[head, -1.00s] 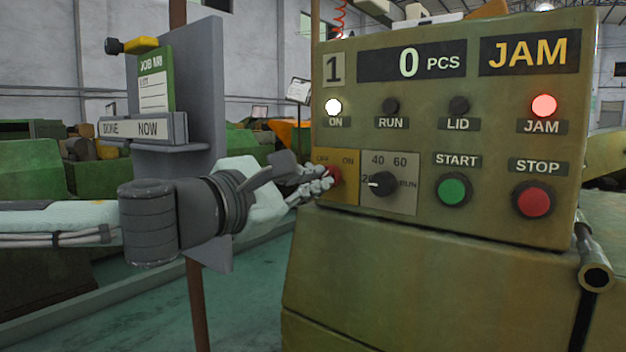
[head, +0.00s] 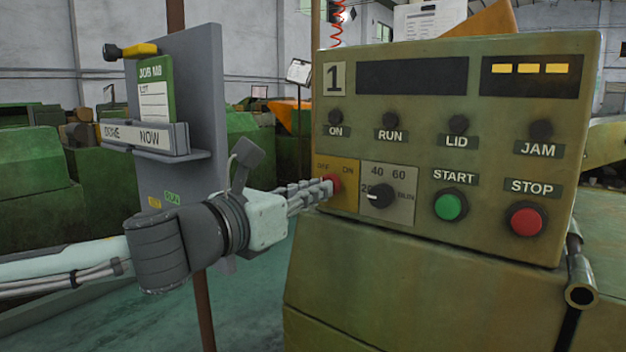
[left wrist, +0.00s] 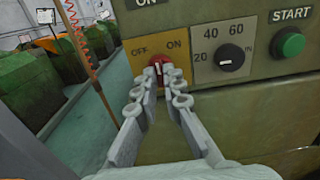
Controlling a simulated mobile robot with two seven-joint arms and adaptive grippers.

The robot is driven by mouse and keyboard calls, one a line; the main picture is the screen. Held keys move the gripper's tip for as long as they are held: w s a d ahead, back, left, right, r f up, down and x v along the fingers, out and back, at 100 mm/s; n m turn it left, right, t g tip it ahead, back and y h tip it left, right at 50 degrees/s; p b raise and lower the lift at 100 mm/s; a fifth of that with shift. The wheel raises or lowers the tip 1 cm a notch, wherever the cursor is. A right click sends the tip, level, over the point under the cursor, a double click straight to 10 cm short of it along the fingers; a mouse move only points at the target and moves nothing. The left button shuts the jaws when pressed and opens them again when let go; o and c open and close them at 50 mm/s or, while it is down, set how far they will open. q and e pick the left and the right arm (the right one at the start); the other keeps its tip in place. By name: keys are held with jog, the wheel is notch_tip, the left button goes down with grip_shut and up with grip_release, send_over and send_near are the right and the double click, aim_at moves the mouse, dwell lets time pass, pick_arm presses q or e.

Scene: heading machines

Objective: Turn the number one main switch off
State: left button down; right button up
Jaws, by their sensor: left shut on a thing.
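The number one main switch is a red knob (head: 335,183) on a yellow plate marked OFF and ON, on the panel of the machine (head: 440,225) labelled 1. In the left wrist view the red knob (left wrist: 163,66) sits between my fingertips, with a pale mark standing roughly upright. My left gripper (head: 324,189) is shut on the knob, and its fingers (left wrist: 159,88) also show in the left wrist view. The fingers hide part of the knob in the head view. The panel's lamps are dark, its count display is blank and the other display shows yellow dashes. My right gripper is out of view.
A speed dial (head: 382,196) sits just right of the switch, with the green START (head: 449,206) and red STOP (head: 526,221) buttons beyond. A grey job board (head: 190,90) on a post stands behind my left arm.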

pick_arm(q)
jog(key=shift+n+p, duration=0.4)
jog(key=shift+n, duration=3.9)
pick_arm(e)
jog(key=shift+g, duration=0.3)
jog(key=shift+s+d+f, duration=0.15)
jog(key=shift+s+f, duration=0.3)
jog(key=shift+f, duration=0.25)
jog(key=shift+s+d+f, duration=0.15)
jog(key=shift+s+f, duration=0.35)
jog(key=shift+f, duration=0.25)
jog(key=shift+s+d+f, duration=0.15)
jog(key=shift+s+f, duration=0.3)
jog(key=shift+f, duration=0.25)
pick_arm(q)
jog(key=c, duration=1.6)
grip_release()
jog(key=shift+c, duration=0.2)
jog(key=shift+a, duration=0.1)
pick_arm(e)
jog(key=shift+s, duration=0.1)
